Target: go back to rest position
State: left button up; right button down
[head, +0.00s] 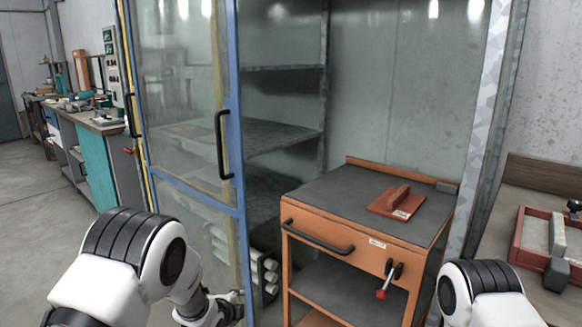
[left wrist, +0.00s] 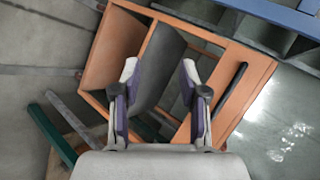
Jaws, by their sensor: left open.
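My left gripper (head: 228,306) is low at the bottom of the head view, in front of the glass cabinet's blue-framed door (head: 233,140). In the left wrist view its two fingers (left wrist: 158,72) are apart with nothing between them. Behind them is the orange cart (left wrist: 112,45) with its dark handle (left wrist: 232,92), seen tilted; I see no contact with it. My right arm shows at the lower right of the head view, but its gripper is out of the picture.
A bench (head: 500,215) with a red tray (head: 520,240) is at the right. A workbench (head: 95,122) stands far left, with clear floor (head: 35,200) before it.

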pick_arm(q)
jog(key=s+a+n+g+p, duration=0.3)
jog(key=s+n, duration=0.3)
jog(key=s, duration=0.9)
jog(key=s+a+n+g+y+p, duration=0.1)
jog(key=s+a+n+g+p, duration=0.3)
jog(key=s, duration=1.1)
jog(key=s+a+n+g+y+p, duration=0.1)
jog(key=s+a+n+g+p, duration=0.2)
jog(key=s, duration=1.2)
jog(key=a+n+p, duration=0.1)
jog(key=n+p, duration=0.2)
jog(key=n, duration=0.3)
jog(key=shift+s+a+r+g, duration=0.15)
jog(key=shift+s+r+g, duration=0.15)
jog(key=shift+s, duration=0.1)
pick_arm(e)
notch_tip(320, 180, up, 17)
jog(key=shift+s+a, duration=0.1)
jog(key=shift+s, duration=0.05)
